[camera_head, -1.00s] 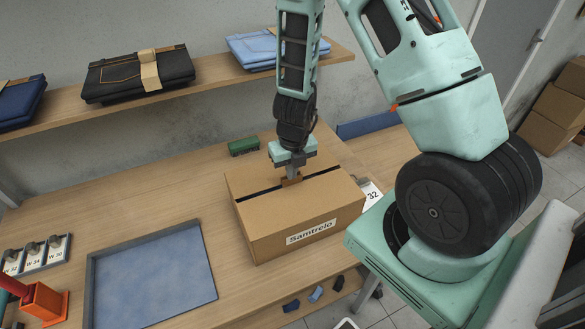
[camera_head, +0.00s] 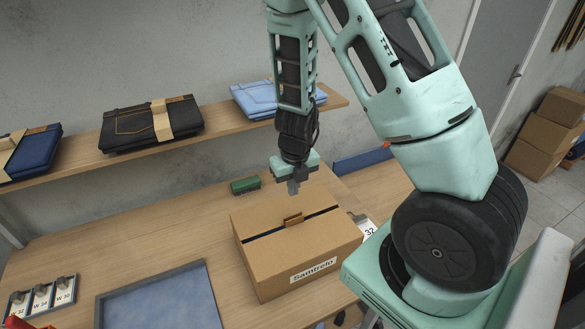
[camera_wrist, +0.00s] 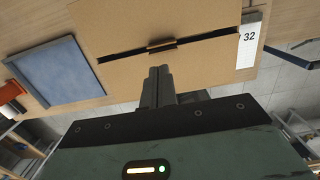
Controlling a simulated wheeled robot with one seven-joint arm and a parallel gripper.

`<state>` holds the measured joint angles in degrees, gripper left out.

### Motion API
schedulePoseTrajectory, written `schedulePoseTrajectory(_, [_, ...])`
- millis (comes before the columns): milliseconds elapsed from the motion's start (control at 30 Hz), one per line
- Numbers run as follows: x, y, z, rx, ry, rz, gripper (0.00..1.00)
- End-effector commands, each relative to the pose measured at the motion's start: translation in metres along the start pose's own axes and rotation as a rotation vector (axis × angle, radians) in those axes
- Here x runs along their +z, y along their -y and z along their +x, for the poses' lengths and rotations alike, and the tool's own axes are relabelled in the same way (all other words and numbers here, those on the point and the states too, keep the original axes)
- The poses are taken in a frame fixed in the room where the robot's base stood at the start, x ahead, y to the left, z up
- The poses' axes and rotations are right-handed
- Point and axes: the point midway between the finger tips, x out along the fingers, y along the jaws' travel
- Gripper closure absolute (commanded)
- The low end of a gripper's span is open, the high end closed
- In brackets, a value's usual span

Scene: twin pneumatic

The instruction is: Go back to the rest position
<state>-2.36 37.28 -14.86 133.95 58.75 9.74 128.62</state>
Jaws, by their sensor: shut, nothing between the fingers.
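My gripper (camera_head: 294,187) is shut and empty. It hangs in the air above the far side of a closed cardboard box (camera_head: 305,270) labelled "Samtrelo", clear of it. A small brown tab (camera_head: 293,220) stands up from the dark slot across the box's top. In the wrist view my shut fingers (camera_wrist: 157,85) appear just below the box (camera_wrist: 120,22) and its brown tab (camera_wrist: 162,45), with the fingers apart from the tab.
A shelf (camera_head: 215,122) along the wall holds folded jeans (camera_head: 150,124). A blue-lined tray (camera_head: 165,300) lies left of the box on the wooden table (camera_head: 120,240). A green block (camera_head: 245,185) sits behind the box. A "32" card (camera_head: 369,228) lies to its right.

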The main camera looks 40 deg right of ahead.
Motion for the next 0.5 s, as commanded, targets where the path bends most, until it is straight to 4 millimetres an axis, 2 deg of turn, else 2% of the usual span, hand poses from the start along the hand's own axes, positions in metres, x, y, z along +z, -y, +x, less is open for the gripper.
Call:
schedulePoseTrajectory(33, [0.002, -0.001, -0.013, -0.002, 0.003, -0.004, 1.0])
schedulePoseTrajectory(200, [0.003, -0.001, -0.035, -0.001, 0.002, -0.002, 1.0])
schedulePoseTrajectory(500, [0.003, 0.001, -0.045, -0.001, 0.0, 0.001, 1.0])
